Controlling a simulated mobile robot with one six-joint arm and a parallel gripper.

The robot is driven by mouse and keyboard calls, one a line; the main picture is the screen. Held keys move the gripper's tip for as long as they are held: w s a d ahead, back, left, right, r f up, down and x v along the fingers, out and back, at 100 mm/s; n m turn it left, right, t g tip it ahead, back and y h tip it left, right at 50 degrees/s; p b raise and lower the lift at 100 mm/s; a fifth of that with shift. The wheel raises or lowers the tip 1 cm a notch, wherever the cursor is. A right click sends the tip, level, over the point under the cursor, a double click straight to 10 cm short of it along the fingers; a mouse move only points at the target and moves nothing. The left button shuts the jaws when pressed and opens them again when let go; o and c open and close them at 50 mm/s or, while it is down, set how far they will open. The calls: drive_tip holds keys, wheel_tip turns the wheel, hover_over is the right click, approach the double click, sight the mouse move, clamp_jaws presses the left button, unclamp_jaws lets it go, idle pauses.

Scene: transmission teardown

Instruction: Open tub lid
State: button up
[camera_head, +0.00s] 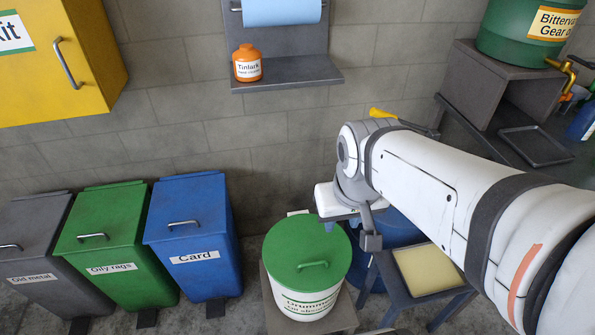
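The tub (309,303) is white with a label, only partly readable, and stands on a low grey-brown stand. Its round green lid (290,240) sits on top and looks closed. A small green handle (312,265) crosses the lid near its front right. My gripper (370,238) points down at the tub's upper right, beside the lid's right edge in the picture. It appears apart from the handle. My wrist partly blocks the view, so I cannot make out the gap between the fingers.
Grey, green and blue bins (190,225) stand to the left. A blue container (398,230) and a stool with a pale yellow top (428,270) are right of the tub. A shelf (285,73) with an orange bottle (246,64) hangs above. A workbench (545,170) is at right.

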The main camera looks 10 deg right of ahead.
drive_tip(key=shift+s+a, duration=0.1)
drive_tip(key=shift+a, duration=0.05)
drive_tip(key=m+g+b, duration=0.5)
drive_tip(key=m+b, duration=0.8)
drive_tip(key=m, duration=0.5)
hover_over(316, 256)
drive_tip(key=s+a, duration=0.1)
drive_tip(key=s, duration=0.1)
drive_tip(key=w+f+x, duration=0.1)
drive_tip(key=w+x, duration=0.2)
drive_tip(key=x, duration=1.2)
drive_tip(key=w+x, duration=0.3)
drive_tip(key=x, duration=1.1)
drive_tip(key=b+x, duration=0.1)
drive_tip(key=x, duration=0.7)
drive_tip(key=shift+r, duration=0.1)
drive_tip(key=shift+c, duration=0.4)
clamp_jaws()
